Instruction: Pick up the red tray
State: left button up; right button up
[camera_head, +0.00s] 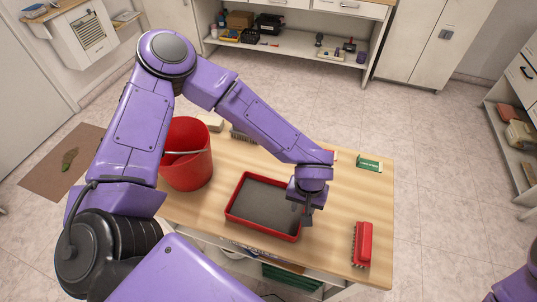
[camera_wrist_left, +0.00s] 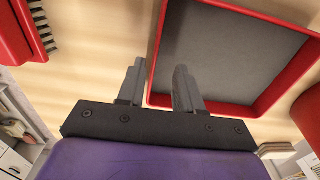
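The red tray (camera_head: 262,203) lies flat on the wooden table, with red walls and a bare grey floor. My left gripper (camera_head: 307,216) is over its right end in the head view, pointing down. In the left wrist view the fingers (camera_wrist_left: 160,66) are open and apart, one on each side of the line of a red tray wall. The tray (camera_wrist_left: 222,52) fills the upper right there. I cannot tell how deep the fingers reach or whether they touch the wall. My right gripper is out of view.
A red bucket (camera_head: 187,155) stands left of the tray. A red brush (camera_head: 362,244) lies to the right, also in the left wrist view (camera_wrist_left: 20,32). A green item (camera_head: 369,163) lies at the far right corner. Bare wood (camera_head: 335,215) lies between tray and brush.

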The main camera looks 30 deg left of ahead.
pick_arm(q)
jog(key=f, duration=0.3)
jog(key=f+p, duration=0.1)
jog(key=shift+w+d+f, duration=0.2)
jog(key=shift+w+d, duration=0.15)
jog(key=shift+d, duration=0.05)
jog(key=shift+a+f, duration=0.1)
jog(key=shift+f, duration=0.15)
grip_shut()
jog(key=shift+r, duration=0.1)
